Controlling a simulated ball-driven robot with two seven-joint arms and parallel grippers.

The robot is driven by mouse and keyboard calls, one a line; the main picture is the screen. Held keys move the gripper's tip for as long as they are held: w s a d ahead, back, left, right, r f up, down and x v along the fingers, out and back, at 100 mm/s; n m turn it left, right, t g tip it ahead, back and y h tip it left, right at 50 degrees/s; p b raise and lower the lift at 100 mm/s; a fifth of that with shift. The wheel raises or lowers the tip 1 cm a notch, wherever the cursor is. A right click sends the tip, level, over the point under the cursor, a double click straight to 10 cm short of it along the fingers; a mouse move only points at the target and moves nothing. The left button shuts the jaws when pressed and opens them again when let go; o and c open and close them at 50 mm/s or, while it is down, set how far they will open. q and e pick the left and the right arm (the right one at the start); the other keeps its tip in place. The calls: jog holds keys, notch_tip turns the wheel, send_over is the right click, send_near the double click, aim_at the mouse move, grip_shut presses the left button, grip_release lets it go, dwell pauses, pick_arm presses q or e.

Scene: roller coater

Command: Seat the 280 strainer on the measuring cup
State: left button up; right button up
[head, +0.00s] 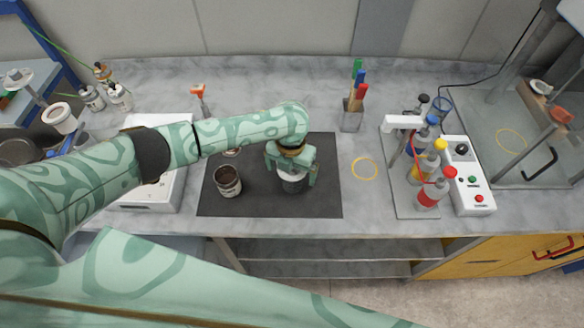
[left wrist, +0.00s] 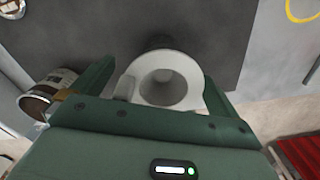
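My left gripper (head: 292,172) points down over the dark mat, with its fingers on either side of a white, round, cup-like piece (head: 292,184). In the left wrist view this piece (left wrist: 183,98) has a wide white rim, a round opening and a small pale block on its left. The fingers look close against its sides, as if shut on it. A dark round patch shows behind it. I cannot tell whether it is the strainer or the measuring cup, or whether it touches the mat. My right gripper is not in view.
An open can (head: 228,183) with dark contents stands left of the gripper; it also shows in the left wrist view (left wrist: 62,80). The dark mat (head: 325,200) is clear on the right. A yellow ring (head: 364,169) marks the bench. A bottle rack (head: 400,200) stands farther right.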

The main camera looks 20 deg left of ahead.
pick_arm(q)
jog(key=shift+w+d+r, duration=0.1)
jog(key=shift+r, duration=0.5)
notch_tip(320, 180, up, 15)
jog(key=p, duration=0.3)
jog(key=shift+r+p, duration=0.15)
jog(key=shift+p, duration=0.2)
